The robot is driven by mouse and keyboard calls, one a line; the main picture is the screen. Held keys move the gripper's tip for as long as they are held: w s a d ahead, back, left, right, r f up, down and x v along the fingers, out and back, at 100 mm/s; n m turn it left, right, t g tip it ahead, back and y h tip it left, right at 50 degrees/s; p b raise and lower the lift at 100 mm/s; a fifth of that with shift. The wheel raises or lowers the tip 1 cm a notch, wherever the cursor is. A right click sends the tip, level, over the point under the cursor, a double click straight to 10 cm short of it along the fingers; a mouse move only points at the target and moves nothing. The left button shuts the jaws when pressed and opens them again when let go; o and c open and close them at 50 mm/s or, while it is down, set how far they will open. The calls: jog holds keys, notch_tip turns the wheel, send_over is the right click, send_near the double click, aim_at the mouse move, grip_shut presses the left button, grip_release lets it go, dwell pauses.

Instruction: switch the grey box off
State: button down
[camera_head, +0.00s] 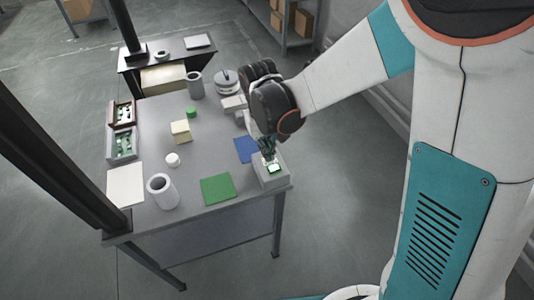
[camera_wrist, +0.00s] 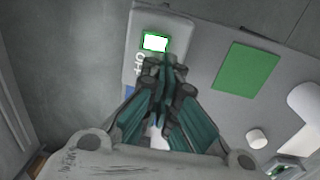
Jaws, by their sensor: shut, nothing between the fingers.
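The grey box (camera_head: 271,178) stands at the front right corner of the grey table. In the wrist view, the grey box (camera_wrist: 183,35) has a bright white rectangle with a green rim (camera_wrist: 154,42) on its top, and white "OFF" lettering next to it. My gripper (camera_head: 267,157) is over the top of the box, with its fingers pointing down. In the wrist view, my gripper (camera_wrist: 165,62) is shut and empty, its tips just beside the lit rectangle. I cannot tell whether the tips touch it. The fingers partly cover the box top.
The grey table (camera_head: 222,160) holds a green square (camera_head: 217,189), a blue square (camera_head: 246,149) partly behind my gripper, a white cylinder (camera_head: 162,191), a white square (camera_head: 125,185) and a yellowish block (camera_head: 181,131). A dark column (camera_head: 62,140) rises at the left.

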notch_tip(320, 180, up, 9)
jog(key=a+p, duration=0.1)
jog(key=p, duration=0.1)
jog(key=shift+s+a+p, duration=0.15)
jog(key=shift+a+p, duration=0.05)
jog(key=shift+p, duration=0.1)
jog(key=h+b, duration=0.1)
jog(key=b, duration=0.4)
send_near(268, 168)
jog(key=d+f, duration=0.1)
jog(key=f, duration=0.1)
jog(key=d+f, duration=0.1)
jog(key=f, duration=0.1)
jog(key=w+d+f, duration=0.1)
jog(key=f, duration=0.1)
jog(key=shift+w+d+f, duration=0.15)
jog(key=shift+d+f, duration=0.05)
jog(key=shift+d, duration=0.05)
